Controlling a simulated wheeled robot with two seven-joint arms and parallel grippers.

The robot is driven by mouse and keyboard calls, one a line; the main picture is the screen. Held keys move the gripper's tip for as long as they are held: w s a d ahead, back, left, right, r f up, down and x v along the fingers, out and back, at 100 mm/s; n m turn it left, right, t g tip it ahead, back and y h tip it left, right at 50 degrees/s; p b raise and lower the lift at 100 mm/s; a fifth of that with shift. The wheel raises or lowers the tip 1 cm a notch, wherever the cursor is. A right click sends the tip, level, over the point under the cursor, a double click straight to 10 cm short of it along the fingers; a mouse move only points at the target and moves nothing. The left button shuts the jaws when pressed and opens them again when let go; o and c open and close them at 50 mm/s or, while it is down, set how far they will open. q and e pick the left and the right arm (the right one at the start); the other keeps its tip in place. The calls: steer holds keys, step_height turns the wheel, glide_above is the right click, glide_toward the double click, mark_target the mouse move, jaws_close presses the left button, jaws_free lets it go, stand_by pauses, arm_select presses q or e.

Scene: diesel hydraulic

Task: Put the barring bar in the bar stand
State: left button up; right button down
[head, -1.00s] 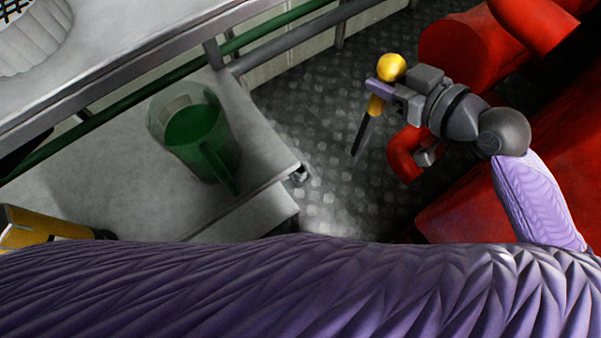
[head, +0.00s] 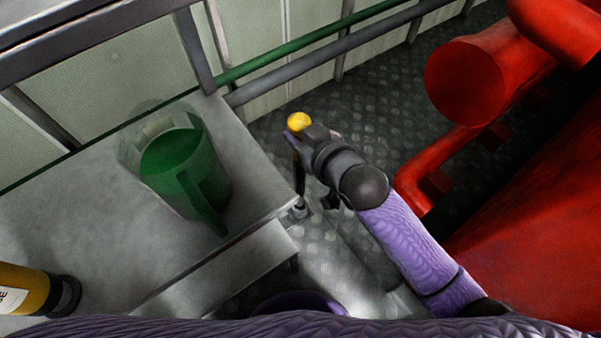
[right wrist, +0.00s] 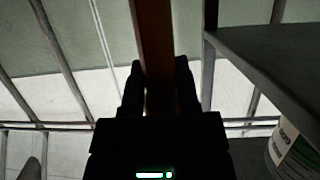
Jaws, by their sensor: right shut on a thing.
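The barring bar (head: 299,172) has a round yellow knob (head: 299,121) on top and a dark shaft pointing down. My right gripper (head: 296,138) is shut on it just under the knob. The bar also shows between the fingers in the right wrist view (right wrist: 153,45) as a brownish strip. A small metal fitting (head: 299,209) at the bench corner looks like the bar stand. The bar's lower end lines up with it in the head view; I cannot tell whether it is inside or above it. My left gripper is not in view.
A yellow canister (head: 25,288) lies at the lower left. Rails (head: 330,62) run behind. Red pipework (head: 470,80) fills the right; patterned floor lies between.

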steer(key=b, duration=0.3)
glide_above(299, 172)
steer(key=f, duration=0.6)
steer(key=shift+w+d+f, duration=0.2)
steer(key=shift+w+f, duration=0.05)
steer(key=shift+w, duration=0.1)
steer(key=shift+r, duration=0.2)
steer(key=shift+f, duration=0.1)
steer(key=shift+c, duration=1.7)
jaws_free()
